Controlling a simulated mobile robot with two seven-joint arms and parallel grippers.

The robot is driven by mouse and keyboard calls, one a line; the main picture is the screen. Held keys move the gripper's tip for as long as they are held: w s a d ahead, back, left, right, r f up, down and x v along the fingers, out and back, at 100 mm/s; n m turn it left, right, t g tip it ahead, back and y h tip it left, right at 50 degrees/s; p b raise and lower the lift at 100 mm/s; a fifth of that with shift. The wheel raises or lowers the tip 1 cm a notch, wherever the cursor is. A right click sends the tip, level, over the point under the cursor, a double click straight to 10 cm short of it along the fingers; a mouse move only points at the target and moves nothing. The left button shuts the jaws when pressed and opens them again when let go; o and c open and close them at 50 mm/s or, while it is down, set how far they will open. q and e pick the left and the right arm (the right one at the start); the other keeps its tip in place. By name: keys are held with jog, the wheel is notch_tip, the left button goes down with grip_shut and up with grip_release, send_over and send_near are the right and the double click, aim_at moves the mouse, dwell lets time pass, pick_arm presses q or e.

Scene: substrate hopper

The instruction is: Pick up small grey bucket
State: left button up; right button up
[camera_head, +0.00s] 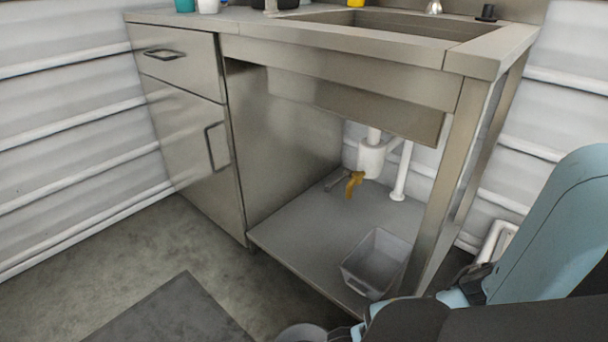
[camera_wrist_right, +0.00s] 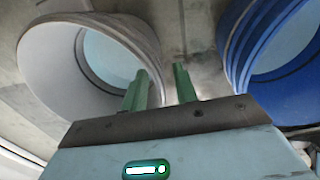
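A round grey bucket (camera_wrist_right: 55,55) fills the upper left of the right wrist view, its open mouth facing the camera. My right gripper (camera_wrist_right: 160,84) has two green fingers standing apart. The left finger overlaps the bucket's mouth and the right finger is outside its rim, so the near wall appears between them; contact cannot be told. In the head view, a round grey rim (camera_head: 302,332), probably the same bucket, is cut off by the bottom edge beside my right arm. My left gripper is not in view.
A blue bucket (camera_wrist_right: 240,45) stands close right of my right gripper. A grey rectangular tub (camera_head: 378,262) sits on the lower shelf (camera_head: 300,235) under the steel sink unit (camera_head: 340,65). A dark mat (camera_head: 172,315) lies on the floor at the left.

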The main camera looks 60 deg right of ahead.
jog(key=f+b, duration=0.1)
jog(key=f, duration=0.1)
jog(key=w+f+b, duration=0.1)
jog(key=f+b, duration=0.1)
jog(key=shift+a+f, duration=0.15)
jog(key=shift+f, duration=0.15)
jog(key=shift+c, duration=0.4)
jog(key=c, duration=0.5)
grip_shut()
jog(key=shift+w, duration=0.1)
